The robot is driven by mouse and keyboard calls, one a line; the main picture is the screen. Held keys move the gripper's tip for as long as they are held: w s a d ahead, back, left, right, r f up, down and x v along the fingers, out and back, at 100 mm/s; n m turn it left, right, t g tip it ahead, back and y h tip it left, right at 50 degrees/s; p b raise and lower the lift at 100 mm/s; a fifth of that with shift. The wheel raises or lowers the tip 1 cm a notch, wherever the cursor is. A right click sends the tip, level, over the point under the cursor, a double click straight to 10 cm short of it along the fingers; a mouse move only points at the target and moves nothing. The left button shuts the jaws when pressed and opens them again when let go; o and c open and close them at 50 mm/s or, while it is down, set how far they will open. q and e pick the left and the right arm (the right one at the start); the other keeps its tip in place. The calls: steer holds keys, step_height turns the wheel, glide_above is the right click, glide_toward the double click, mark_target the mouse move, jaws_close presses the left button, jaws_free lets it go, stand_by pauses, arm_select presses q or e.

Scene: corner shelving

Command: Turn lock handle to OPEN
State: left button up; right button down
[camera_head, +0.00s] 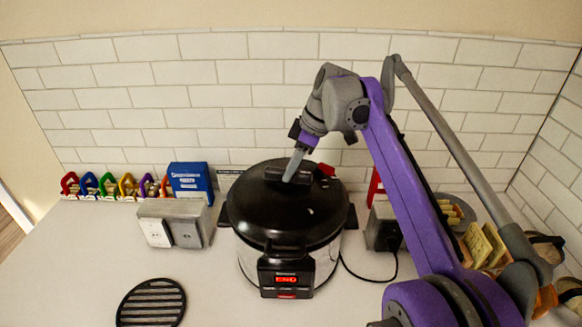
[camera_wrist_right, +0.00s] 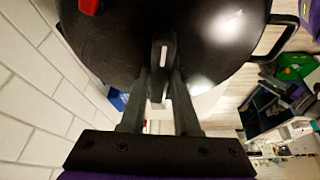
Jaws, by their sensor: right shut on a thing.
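A black and silver pressure cooker (camera_head: 284,222) stands on the counter with its dark lid on. The lock handle (camera_head: 274,173) is a black bar on top of the lid toward the back. My right gripper (camera_head: 293,172) reaches down to this handle from above. In the right wrist view the two fingers of my right gripper (camera_wrist_right: 160,78) are on either side of the handle (camera_wrist_right: 162,52) and shut on it. A red knob (camera_head: 326,169) sits at the lid's right rear edge. It also shows in the wrist view (camera_wrist_right: 89,5). My left gripper is not in view.
A metal outlet box (camera_head: 174,224) stands left of the cooker, with a blue box (camera_head: 190,182) and colourful holders (camera_head: 108,186) behind it. A black round trivet (camera_head: 151,303) lies at front left. A cord (camera_head: 372,277) runs right of the cooker. The white tiled wall is close behind.

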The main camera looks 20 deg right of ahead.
steer(key=shift+n+g, duration=0.4)
steer(key=shift+n, duration=0.6)
steer(key=c, duration=0.6)
jaws_free()
steer(key=shift+c, duration=0.2)
steer(key=v, duration=1.1)
steer(key=shift+d, duration=0.15)
steer(key=shift+w+f, duration=0.1)
steer(key=shift+w, duration=0.05)
